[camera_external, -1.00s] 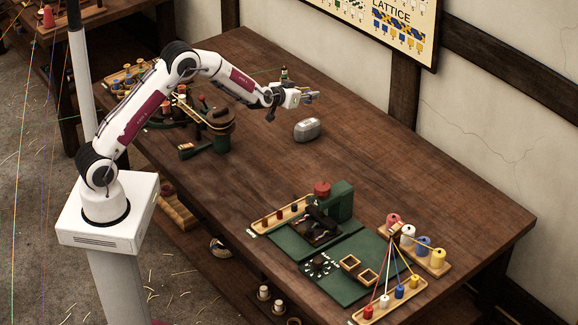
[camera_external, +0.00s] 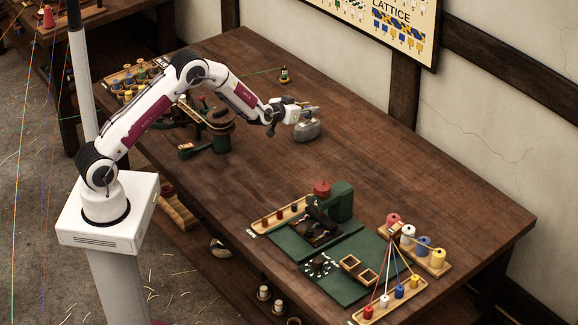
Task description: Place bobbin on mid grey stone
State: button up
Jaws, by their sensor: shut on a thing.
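The mid grey stone (camera_external: 307,131) is a rounded grey block on the table, right of the dark round-topped fixture. My gripper (camera_external: 312,108) is just above and over the far side of the stone, its fingers pointing right. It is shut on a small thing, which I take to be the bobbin. The fingers mostly hide it, and its shape and colour are too small to tell. I cannot tell whether it touches the stone.
A small dark and yellow peg (camera_external: 284,75) with a green thread stands behind my gripper. A dark round-topped fixture (camera_external: 220,120) stands left of the stone. A green machine (camera_external: 340,200) and spool racks (camera_external: 424,247) stand at the front right. The table right of the stone is clear.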

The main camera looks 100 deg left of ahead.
jog(key=shift+f, duration=0.75)
jog(key=shift+f, duration=0.1)
jog(key=o, duration=0.9)
jog(key=shift+o, duration=0.2)
jog(key=v, duration=1.2)
dwell(0.4)
